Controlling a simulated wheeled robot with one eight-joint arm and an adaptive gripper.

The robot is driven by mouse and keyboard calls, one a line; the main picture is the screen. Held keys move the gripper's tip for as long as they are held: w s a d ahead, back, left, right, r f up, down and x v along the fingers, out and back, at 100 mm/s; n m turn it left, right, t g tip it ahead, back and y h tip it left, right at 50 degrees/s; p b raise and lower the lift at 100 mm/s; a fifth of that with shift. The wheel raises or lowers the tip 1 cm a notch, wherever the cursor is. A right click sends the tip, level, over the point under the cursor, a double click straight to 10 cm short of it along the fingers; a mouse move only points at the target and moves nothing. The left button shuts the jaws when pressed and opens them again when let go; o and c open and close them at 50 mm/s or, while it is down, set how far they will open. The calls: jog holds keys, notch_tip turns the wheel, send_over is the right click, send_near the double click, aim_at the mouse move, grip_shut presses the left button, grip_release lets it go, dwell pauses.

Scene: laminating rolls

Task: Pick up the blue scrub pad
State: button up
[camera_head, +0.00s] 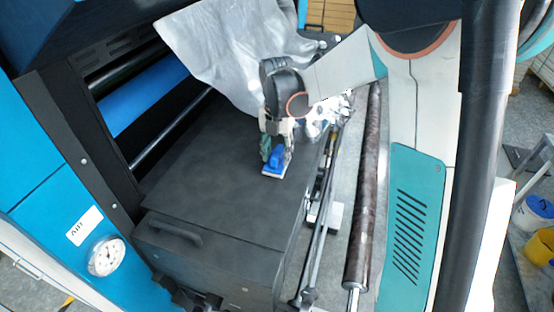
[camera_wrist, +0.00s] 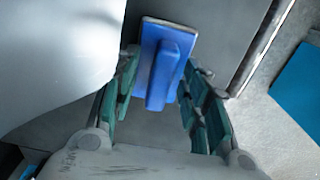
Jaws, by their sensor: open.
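The blue scrub pad (camera_head: 275,162) lies on the dark flat top of the machine (camera_head: 215,205). It has a raised blue handle and a pale rim at its base. In the wrist view the pad (camera_wrist: 166,62) is at the upper middle, with its handle pointing down towards my palm. My gripper (camera_head: 275,155) is right above the pad and points down. In the wrist view my gripper (camera_wrist: 166,82) is open, with one green-padded finger on each side of the pad's handle. I cannot tell whether the fingers touch it.
A silvery sheet (camera_head: 228,50) hangs behind my gripper and fills the upper left of the wrist view. A dark roll (camera_head: 364,190) and a rail run along the right edge of the machine top. A blue roller (camera_head: 148,98) is at left. The front of the dark top is clear.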

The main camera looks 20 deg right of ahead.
aim_at(277, 151)
jog(key=shift+f, duration=0.1)
grip_shut()
dwell(0.3)
notch_tip(277, 151, up, 20)
jog(key=b, duration=0.1)
dwell(0.5)
jog(key=c, duration=0.7)
grip_release()
jog(key=shift+c, duration=0.2)
grip_shut()
